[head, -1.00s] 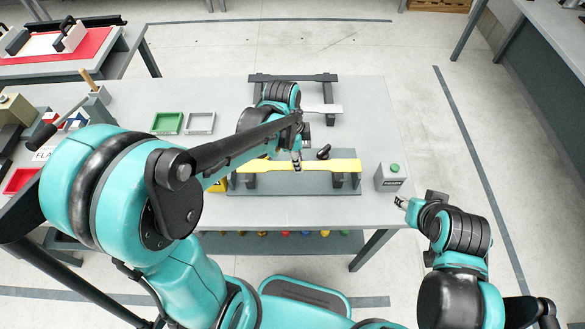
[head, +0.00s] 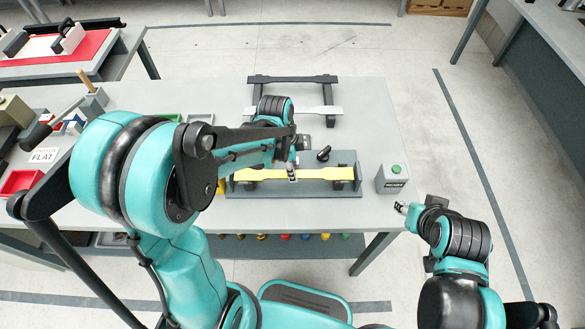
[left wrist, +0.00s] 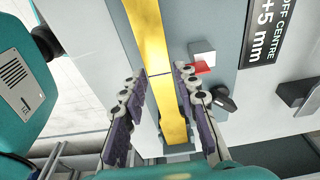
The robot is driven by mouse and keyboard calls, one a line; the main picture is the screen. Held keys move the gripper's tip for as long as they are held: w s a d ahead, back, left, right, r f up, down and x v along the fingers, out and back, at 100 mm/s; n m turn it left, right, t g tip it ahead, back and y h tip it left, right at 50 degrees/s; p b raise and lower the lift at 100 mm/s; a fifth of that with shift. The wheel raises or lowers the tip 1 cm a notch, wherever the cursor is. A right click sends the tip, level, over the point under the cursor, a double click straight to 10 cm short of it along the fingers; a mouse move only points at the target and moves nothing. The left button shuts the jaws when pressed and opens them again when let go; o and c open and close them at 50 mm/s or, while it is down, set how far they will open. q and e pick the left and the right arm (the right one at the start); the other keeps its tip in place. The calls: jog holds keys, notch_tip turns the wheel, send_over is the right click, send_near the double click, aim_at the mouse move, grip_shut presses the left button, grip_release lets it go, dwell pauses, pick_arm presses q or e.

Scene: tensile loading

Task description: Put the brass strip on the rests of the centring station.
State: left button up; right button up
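The brass strip (head: 332,173), yellow with wide ends and a narrower middle, lies lengthwise along the centring station (head: 310,191), appearing to sit on its rests. In the left wrist view the strip (left wrist: 150,35) runs between my fingers, with a thin dark line across it. My left gripper (head: 292,173) is over the strip's middle; in the left wrist view its fingers (left wrist: 158,76) stand open, one on each side, with gaps visible. The strip's left part is partly hidden by my arm in the head view. My right gripper (head: 402,207) is off the table's right front edge; its fingers are too small to judge.
A grey box with a green button (head: 392,179) stands right of the station. A black knob (head: 323,154) sits behind the strip. A dark rack (head: 292,79) with a pale strip (head: 318,110) is at the back. A red tray (head: 20,182) is at left.

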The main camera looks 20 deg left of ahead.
aim_at(287, 174)
pick_arm(q)
jog(key=shift+o, duration=0.5)
jog(key=shift+r, duration=0.1)
jog(key=shift+r, duration=0.2)
notch_tip(287, 174, up, 11)
jog(key=a+p, duration=0.2)
jog(key=p, duration=0.1)
jog(key=s+a+r+n+t+y, duration=0.1)
jog(key=s+r+n+t, duration=0.3)
jog(key=s+n, duration=0.6)
jog(key=a+n+t, duration=0.1)
jog(key=n+t, duration=0.1)
jog(key=n, duration=0.2)
jog(key=shift+a+n+t+y, duration=0.15)
jog(key=shift+n+t+y, duration=0.25)
